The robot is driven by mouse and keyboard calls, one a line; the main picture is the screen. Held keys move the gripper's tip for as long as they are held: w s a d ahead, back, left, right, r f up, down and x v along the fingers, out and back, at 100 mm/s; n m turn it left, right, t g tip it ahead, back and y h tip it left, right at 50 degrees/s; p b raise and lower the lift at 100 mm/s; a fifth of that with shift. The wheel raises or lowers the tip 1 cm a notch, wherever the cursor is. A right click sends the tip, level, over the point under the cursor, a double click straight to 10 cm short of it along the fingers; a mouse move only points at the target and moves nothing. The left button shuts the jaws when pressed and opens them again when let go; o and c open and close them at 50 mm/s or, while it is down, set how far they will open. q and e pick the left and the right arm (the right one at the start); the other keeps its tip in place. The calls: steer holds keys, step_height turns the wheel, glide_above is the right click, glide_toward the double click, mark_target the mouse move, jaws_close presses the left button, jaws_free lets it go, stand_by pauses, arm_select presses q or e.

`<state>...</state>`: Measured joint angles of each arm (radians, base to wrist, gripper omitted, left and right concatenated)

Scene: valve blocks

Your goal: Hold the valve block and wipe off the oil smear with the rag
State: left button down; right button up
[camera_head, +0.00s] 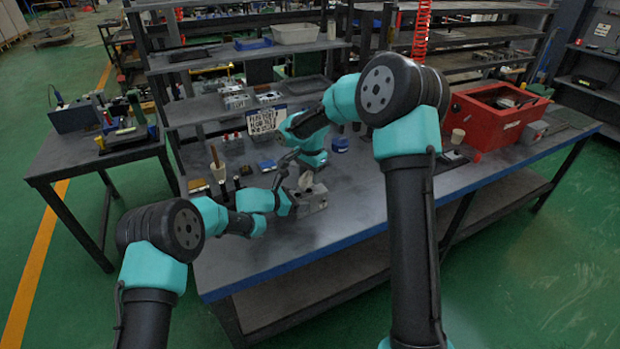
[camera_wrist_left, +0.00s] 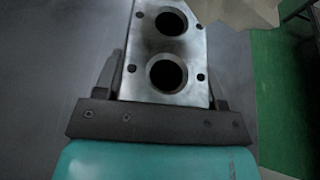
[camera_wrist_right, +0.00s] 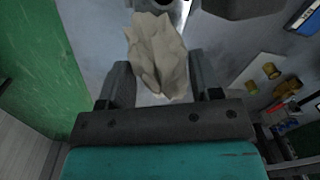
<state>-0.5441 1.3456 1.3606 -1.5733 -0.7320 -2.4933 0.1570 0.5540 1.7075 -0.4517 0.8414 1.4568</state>
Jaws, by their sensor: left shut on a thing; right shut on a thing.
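The valve block (camera_head: 313,200) is a grey metal block with round ports, on the workbench. In the left wrist view the block (camera_wrist_left: 168,50) sits between the fingers of my left gripper (camera_wrist_left: 165,85), which is shut on it. A dark smudge shows around its upper port. The rag (camera_wrist_right: 157,55) is a crumpled beige cloth between the fingers of my right gripper (camera_wrist_right: 155,80), which is shut on it. The rag (camera_head: 306,181) is just above the block in the head view. A beige corner of it shows at the top of the left wrist view. I cannot tell whether it touches the block.
A red toolbox (camera_head: 490,115) stands at the right of the workbench (camera_head: 290,240). A white sign (camera_head: 266,121), small parts and upright tools stand at the back and left. Shelves (camera_head: 240,60) rise behind. The bench front is clear.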

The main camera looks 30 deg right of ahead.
steer(key=shift+r, duration=1.3)
arm_select(q)
steer(key=shift+c, duration=0.6)
jaws_free()
steer(key=shift+a, duration=0.1)
steer(key=s+v, duration=0.1)
steer(key=v, duration=1)
steer(key=shift+w+a+r, duration=0.15)
steer(key=shift+w+a, duration=0.25)
steer(key=shift+w, duration=0.1)
